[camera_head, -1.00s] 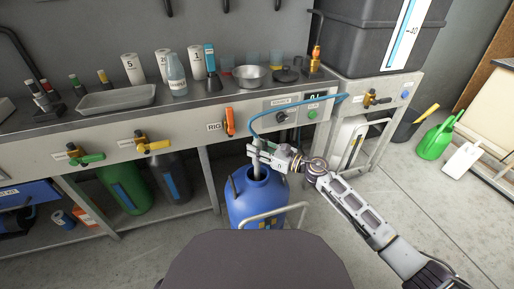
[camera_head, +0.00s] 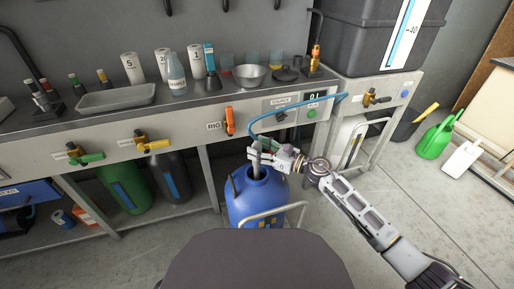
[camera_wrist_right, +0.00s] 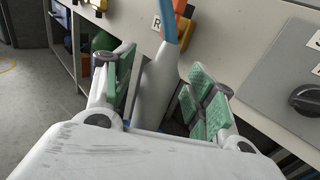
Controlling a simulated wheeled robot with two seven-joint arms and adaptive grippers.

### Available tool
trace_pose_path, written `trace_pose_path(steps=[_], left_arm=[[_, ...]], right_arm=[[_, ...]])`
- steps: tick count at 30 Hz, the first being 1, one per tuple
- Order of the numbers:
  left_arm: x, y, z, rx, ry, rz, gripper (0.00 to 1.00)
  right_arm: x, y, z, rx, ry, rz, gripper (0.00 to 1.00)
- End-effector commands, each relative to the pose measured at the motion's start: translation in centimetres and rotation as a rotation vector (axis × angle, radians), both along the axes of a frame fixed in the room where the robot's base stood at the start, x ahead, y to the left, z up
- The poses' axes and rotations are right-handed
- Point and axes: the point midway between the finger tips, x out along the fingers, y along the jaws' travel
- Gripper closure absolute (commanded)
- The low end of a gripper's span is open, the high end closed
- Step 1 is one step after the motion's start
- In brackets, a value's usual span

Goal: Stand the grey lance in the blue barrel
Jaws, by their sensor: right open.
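The grey lance (camera_head: 256,166) stands nearly upright with its lower part inside the mouth of the blue barrel (camera_head: 250,200). A blue hose (camera_head: 290,122) runs from its top in an arc to the right. My right gripper (camera_head: 259,156) is at the lance just above the barrel. In the right wrist view the lance (camera_wrist_right: 155,88) is between the green-padded fingers (camera_wrist_right: 160,88), with gaps on both sides. The right gripper is open. The lance's lower end is hidden in the barrel. My left gripper is not in view.
The workbench (camera_head: 185,128) with an orange valve handle (camera_head: 229,121) is just behind the barrel. A metal rail (camera_head: 275,216) is in front of the barrel. Green and dark bottles stand under the bench at left. Open floor (camera_head: 440,210) lies to the right.

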Motion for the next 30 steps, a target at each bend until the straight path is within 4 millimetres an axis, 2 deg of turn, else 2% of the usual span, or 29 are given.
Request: trace_pose_path(steps=[24,30], left_arm=[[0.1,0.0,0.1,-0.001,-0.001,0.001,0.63],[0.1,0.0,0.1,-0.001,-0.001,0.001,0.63]], right_arm=[[-4.6,-8.0,0.0,0.0,0.001,-0.001,0.44],[-5.3,-9.1,0.0,0.001,0.0,0.001,0.44]])
